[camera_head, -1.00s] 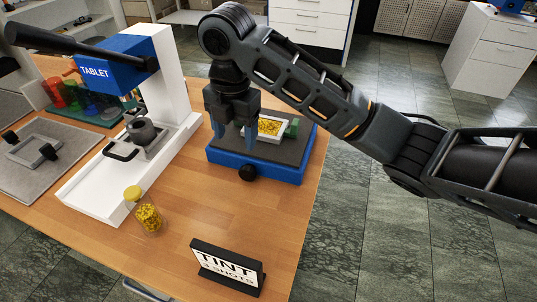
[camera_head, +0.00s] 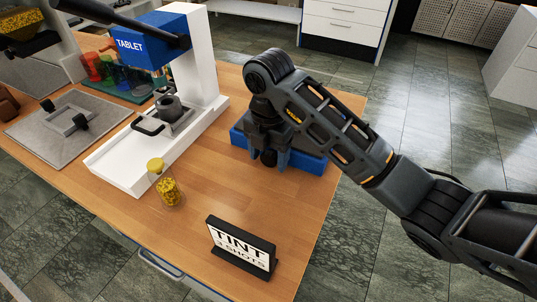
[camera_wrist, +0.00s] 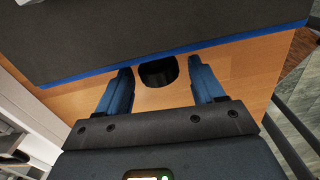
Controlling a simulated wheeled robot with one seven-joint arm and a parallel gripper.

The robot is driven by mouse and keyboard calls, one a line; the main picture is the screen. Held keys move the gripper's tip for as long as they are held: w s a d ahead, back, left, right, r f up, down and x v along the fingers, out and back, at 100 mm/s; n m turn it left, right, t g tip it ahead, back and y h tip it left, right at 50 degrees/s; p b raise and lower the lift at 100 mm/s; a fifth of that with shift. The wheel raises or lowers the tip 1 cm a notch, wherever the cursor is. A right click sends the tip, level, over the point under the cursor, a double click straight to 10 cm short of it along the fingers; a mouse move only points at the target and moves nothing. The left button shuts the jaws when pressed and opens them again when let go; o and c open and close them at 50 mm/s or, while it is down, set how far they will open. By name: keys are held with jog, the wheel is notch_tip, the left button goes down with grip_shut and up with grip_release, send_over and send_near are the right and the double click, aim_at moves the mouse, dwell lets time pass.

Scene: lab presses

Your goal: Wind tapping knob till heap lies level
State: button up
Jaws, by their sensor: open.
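The black tapping knob (camera_head: 268,157) sits on the front side of the blue tapping base (camera_head: 308,163). In the wrist view the knob (camera_wrist: 158,71) lies between the two blue fingers of my gripper (camera_wrist: 160,80), with a gap on each side. My gripper (camera_head: 268,160) is open and points down at the knob in the head view. The base's grey top (camera_wrist: 150,30) shows at the top of the wrist view. The heap and its tray are hidden behind my arm in the head view.
A white press with a blue TABLET head (camera_head: 150,45) stands left of the base. The table between sign and base is clear.

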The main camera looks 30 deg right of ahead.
jog(key=c, duration=1)
jog(key=shift+s+d+f+t+y+b, duration=0.1)
jog(key=shift+s+f+t+y+b, duration=0.1)
jog(key=shift+t+y+b, duration=0.3)
jog(key=shift+s+f+t+y+b, duration=0.1)
jog(key=shift+f+t+y+b, duration=0.1)
jog(key=shift+t+b, duration=0.35)
jog(key=shift+c, duration=0.2)
jog(key=shift+b, duration=0.65)
jog(key=shift+d+r+t+y+b, duration=0.1)
jog(key=shift+r+t+y+b, duration=0.05)
jog(key=shift+t+y+b, duration=0.65)
jog(key=shift+r, duration=0.1)
jog(key=o, duration=1)
